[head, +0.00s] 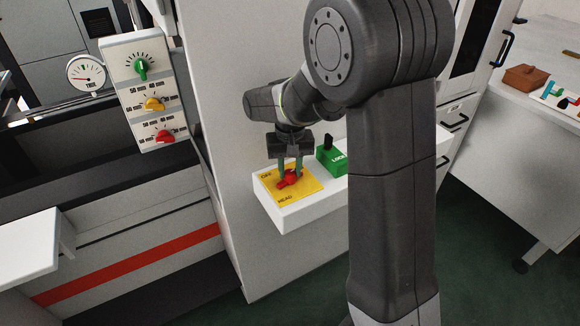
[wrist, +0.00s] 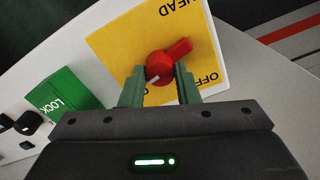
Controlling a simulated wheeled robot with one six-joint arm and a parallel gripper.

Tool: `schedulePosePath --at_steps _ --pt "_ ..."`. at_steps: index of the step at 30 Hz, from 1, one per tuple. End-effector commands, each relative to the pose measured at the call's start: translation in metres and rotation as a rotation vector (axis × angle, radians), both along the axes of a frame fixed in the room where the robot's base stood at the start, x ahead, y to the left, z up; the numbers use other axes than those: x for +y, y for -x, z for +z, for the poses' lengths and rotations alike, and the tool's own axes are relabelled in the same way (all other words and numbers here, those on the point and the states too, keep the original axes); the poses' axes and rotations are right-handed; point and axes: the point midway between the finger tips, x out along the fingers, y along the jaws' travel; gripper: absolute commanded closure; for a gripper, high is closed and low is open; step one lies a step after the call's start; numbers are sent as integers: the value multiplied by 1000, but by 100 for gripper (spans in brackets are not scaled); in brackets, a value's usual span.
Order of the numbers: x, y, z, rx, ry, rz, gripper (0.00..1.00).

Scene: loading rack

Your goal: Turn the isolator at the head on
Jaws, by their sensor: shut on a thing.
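The isolator is a red rotary handle on a yellow plate (head: 307,183) marked OFF and HEAD, set on a white shelf-like box. My gripper (head: 289,172) points down over it in the head view, its green fingers shut on the red handle (head: 288,181). In the wrist view the red handle (wrist: 162,66) shows between the fingertips (wrist: 160,82), with its pointed end reaching up and right. The yellow plate (wrist: 130,42) shows the words HEAD and OFF upside down. Part of any ON marking is hidden or not readable.
A green LOCK block (head: 331,160) with a black lever stands right beside the yellow plate. A panel with green, yellow and red knobs (head: 146,100) and a round gauge (head: 86,75) are at the left. My arm covers the right of the box.

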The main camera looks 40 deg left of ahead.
Motion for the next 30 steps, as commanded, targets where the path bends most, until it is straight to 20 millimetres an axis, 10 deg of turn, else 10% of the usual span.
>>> schedulePosePath --at_steps 29,30 --pt "1 -1 1 -2 -4 -219 94" --pt "1 -1 1 -2 -4 -219 66"
